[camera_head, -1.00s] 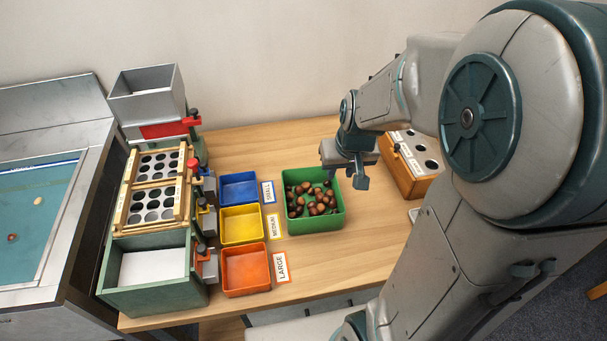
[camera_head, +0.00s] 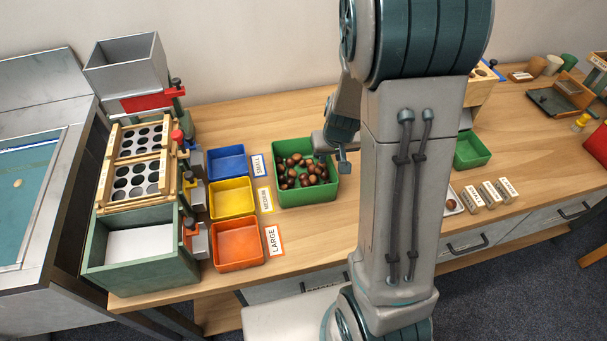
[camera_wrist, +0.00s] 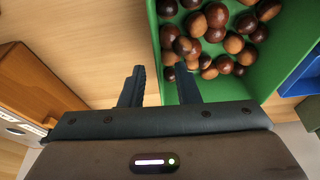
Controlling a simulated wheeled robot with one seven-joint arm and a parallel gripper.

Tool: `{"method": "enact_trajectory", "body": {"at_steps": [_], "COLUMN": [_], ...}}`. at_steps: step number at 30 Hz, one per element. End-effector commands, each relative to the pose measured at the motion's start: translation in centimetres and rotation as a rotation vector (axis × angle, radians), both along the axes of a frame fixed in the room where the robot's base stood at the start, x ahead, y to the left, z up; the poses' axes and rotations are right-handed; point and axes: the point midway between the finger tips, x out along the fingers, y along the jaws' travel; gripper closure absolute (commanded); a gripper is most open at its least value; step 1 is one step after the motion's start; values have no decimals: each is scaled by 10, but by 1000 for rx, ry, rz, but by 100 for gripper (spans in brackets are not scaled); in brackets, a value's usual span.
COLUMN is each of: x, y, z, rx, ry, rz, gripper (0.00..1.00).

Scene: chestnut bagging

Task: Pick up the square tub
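A green square tub (camera_head: 308,198) holding several brown chestnuts stands on the wooden table. My gripper (camera_head: 343,162) is at the tub's right wall in the head view, partly hidden by my arm. In the wrist view my gripper (camera_wrist: 160,82) is open and empty. One finger is over the wood outside the tub (camera_wrist: 283,66) and the other is over its inside, with the green wall between them. I cannot tell whether the fingers touch the wall.
Blue (camera_head: 227,162), yellow (camera_head: 232,198) and orange (camera_head: 237,244) bins stand left of the tub, beside a sorting stand (camera_head: 140,250). Another green tub (camera_head: 472,150) is right of my arm. Bare table lies in front of the chestnut tub.

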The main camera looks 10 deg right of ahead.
Motion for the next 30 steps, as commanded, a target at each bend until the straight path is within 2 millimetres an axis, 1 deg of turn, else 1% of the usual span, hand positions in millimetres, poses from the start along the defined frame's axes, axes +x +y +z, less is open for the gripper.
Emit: {"method": "enact_trajectory", "body": {"at_steps": [1,6,9,12,18,19,20,21,22,30], "x": [0,3,6,8,9,9,9,9,9,9], "y": [0,-2,-2,-2,-1,-1,-1,-1,-1,-2], "z": [-8,-35,-45,-49,-49,-49,-49,-49,-49,-48], "rx": [0,-1,0,0,0,0,0,0,0,0], "ry": [4,4,4,2,1,1,1,1,1,2], "rz": [0,0,0,1,1,1,1,1,1,1], "gripper": [71,71,71,71,71,74,82,93,100,100]}}
